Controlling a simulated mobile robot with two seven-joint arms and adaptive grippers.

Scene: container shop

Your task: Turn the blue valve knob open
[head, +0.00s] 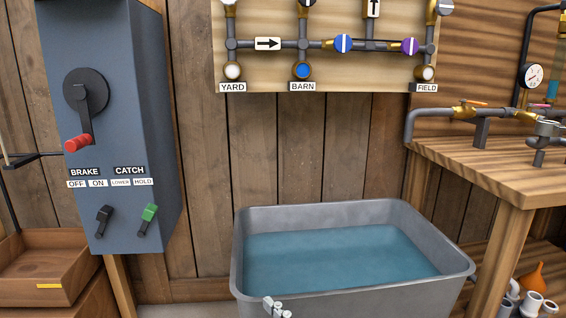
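The blue valve knob (343,43) is a round blue disc with a white stripe. It sits on the grey pipe of the wooden wall board (280,15), between a brass fitting on its left and a pipe junction on its right. Its white stripe stands about upright, across the horizontal pipe. A purple knob (409,46) with a slanted white stripe is to its right on the same pipe. Below the pipe, a blue-faced round outlet (302,71) sits above the BARN label. Neither gripper shows in the head view.
A grey-blue box (125,215) with a crank and switches hangs at left. A metal trough (455,266) of water stands below the board. A wooden workbench (500,168) with pipes and a gauge (532,76) is at right. A wooden tray (45,292) is at lower left.

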